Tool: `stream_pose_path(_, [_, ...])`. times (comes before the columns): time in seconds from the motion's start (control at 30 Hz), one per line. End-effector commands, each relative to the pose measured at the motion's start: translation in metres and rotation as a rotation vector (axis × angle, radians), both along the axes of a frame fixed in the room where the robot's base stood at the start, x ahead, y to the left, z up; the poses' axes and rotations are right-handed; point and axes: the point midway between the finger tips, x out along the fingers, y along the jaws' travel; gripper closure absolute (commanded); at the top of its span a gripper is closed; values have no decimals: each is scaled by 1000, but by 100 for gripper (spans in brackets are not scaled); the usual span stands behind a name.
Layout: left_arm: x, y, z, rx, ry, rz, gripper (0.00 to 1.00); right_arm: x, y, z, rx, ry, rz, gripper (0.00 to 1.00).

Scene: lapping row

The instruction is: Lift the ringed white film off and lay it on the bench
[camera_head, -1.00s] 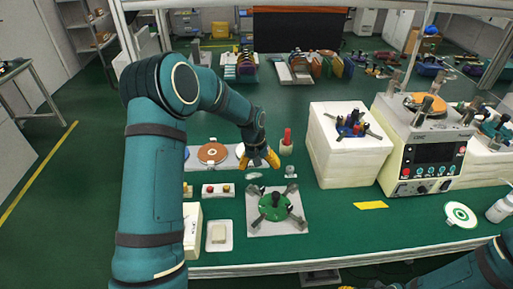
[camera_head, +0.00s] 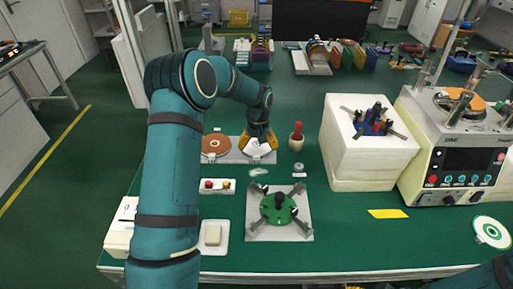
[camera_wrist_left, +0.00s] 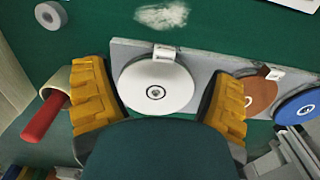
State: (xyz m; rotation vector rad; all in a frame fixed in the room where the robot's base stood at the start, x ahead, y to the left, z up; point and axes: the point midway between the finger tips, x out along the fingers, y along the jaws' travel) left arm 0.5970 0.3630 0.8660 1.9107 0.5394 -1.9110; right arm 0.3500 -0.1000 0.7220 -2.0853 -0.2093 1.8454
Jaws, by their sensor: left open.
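The white film (camera_wrist_left: 155,86) is a round disc with a small dark ring mark at its centre. It lies on a grey board, with a small pale tab at its upper edge. In the head view the white disc (camera_head: 258,149) is partly hidden by my left gripper (camera_head: 259,138). In the left wrist view my left gripper (camera_wrist_left: 157,78) is open, its yellow fingers on either side of the disc, with nothing held. I cannot tell whether they touch the board. My right gripper is out of view; only part of my right arm shows at the lower right.
A brown disc (camera_head: 215,146) and a blue disc (camera_wrist_left: 298,106) share the board's row. A cup with a red stick (camera_head: 297,133) stands close to the gripper. A plate with a green disc (camera_head: 252,229) lies nearer the front. Bare green bench (camera_head: 345,235) is right of it.

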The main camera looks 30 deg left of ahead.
Motion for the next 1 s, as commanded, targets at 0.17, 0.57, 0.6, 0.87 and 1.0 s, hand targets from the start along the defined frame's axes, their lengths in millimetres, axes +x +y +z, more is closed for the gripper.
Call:
stream_pose_path(0.17, [-1, 3, -16, -1, 2, 1, 16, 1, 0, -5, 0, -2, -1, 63])
stream_pose_path(0.57, [-1, 6, -52, -1, -1, 1, 16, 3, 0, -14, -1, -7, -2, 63])
stream_pose_path(0.6, [-1, 6, -52, -1, -1, 1, 16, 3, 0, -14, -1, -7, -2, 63])
stream_pose_path(0.87, [-1, 6, -51, -1, -1, 0, 83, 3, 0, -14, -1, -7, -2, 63])
stream_pose_path(1.0, [-1, 6, -51, 0, 0, 0, 100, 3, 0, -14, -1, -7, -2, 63])
